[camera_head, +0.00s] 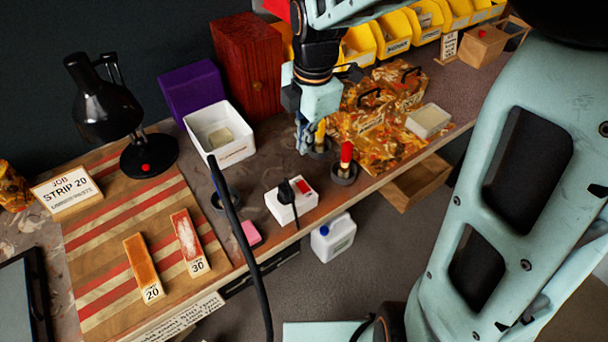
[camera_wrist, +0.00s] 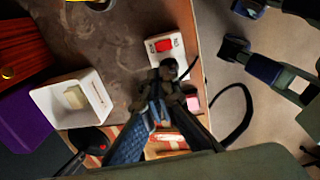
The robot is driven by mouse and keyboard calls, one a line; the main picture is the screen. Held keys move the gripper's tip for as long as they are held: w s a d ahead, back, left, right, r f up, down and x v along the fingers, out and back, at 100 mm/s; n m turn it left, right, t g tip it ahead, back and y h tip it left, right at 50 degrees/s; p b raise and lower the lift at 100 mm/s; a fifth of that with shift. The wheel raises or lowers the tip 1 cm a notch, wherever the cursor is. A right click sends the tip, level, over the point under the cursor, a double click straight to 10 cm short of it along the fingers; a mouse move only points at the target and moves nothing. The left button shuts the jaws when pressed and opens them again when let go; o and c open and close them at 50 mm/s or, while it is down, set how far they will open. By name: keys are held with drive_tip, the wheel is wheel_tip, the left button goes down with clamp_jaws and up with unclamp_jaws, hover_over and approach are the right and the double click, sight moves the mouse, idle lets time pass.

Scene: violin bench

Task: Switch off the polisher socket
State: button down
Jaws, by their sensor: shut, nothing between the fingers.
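The polisher socket (camera_head: 284,212) is a white box near the front edge of the bench, with a red rocker switch (camera_head: 304,187) and a black plug (camera_head: 286,192) with a cord. In the wrist view the socket (camera_wrist: 154,55) lies just beyond my fingertips, with its red switch (camera_wrist: 164,46) in sight and the plug (camera_wrist: 168,70) nearer the fingers. I cannot tell which way the rocker is tipped. My gripper (camera_head: 303,148) is shut and empty above the bench, behind the socket and apart from it in the head view. Its fingers also show in the wrist view (camera_wrist: 160,104).
Red-topped (camera_head: 346,155) and yellow-topped (camera_head: 320,133) tools stand right of the socket, near my gripper. A white bin (camera_head: 213,116) stands behind left. A pink block (camera_head: 251,232) lies left of the socket. A black cable (camera_head: 236,222) crosses the head view.

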sight(303, 189)
drive_tip(key=f, duration=0.4)
drive_tip(key=w+f+b, duration=0.1)
drive_tip(key=f, duration=0.4)
drive_tip(key=a+f+b, duration=0.1)
drive_tip(key=f, duration=0.4)
drive_tip(key=shift+w, duration=0.2)
drive_tip(key=shift+w+f, duration=0.1)
drive_tip(key=shift+f, duration=0.15)
drive_tip(key=shift+s+d+r+p, duration=0.1)
drive_tip(key=shift+s+d+p, duration=0.25)
drive_tip(key=shift+s, duration=0.35)
